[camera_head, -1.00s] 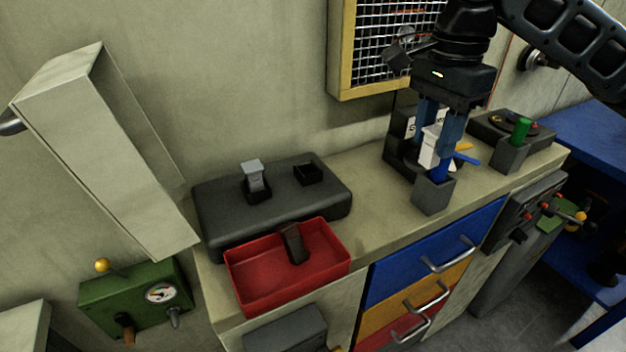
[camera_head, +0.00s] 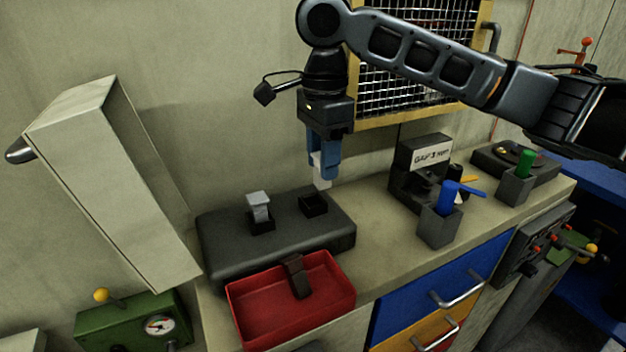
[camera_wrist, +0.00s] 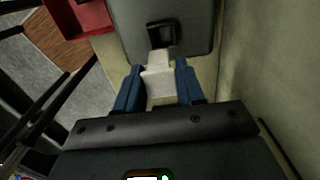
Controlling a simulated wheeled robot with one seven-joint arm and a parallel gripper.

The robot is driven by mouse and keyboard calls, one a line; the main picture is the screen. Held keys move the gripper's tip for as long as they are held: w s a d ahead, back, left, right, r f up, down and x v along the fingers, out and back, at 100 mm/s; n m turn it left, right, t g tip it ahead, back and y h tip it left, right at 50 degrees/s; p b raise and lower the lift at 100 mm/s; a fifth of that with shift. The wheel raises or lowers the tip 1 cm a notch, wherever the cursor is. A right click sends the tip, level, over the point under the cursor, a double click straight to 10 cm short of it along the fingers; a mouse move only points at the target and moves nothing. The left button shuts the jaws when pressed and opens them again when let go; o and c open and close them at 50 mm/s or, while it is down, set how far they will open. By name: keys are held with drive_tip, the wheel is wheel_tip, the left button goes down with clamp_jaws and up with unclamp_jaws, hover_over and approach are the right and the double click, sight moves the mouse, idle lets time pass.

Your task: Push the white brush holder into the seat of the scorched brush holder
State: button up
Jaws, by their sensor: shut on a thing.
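The white brush holder (camera_head: 322,178) is gripped between the blue fingers of my gripper (camera_head: 323,165), pointing down. In the wrist view the white brush holder (camera_wrist: 158,86) sits between both fingers (camera_wrist: 155,84), its narrow end towards the empty seat. The empty dark seat (camera_head: 313,205) is a square socket on the right of the dark grey block (camera_head: 225,240); it also shows in the wrist view (camera_wrist: 162,34). The white holder is above and slightly right of the seat, apart from it in the wrist view. The dark, scorched-looking brush holder (camera_head: 297,279) lies in the red tray (camera_head: 290,325).
A light grey holder (camera_head: 259,206) stands in the block's other seat. A gauge stand (camera_head: 425,155), a grey cup with a blue handle (camera_head: 440,228) and a cup with a green piece (camera_head: 516,187) stand right on the bench. An open panel (camera_head: 110,170) hangs left.

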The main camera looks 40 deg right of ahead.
sight(313, 155)
drive_tip(key=shift+w+a+f, duration=0.45)
drive_tip(key=shift+w+a, duration=0.05)
drive_tip(key=shift+a, duration=0.05)
drive_tip(key=shift+f+p, duration=0.3)
drive_tip(key=shift+f, duration=1.75)
drive_tip(key=shift+f, duration=0.1)
drive_tip(key=o, duration=1)
drive_tip(key=shift+o, duration=0.2)
wheel_tip(313, 155, up, 12)
drive_tip(key=shift+r+b, duration=0.15)
drive_tip(key=shift+b, duration=0.3)
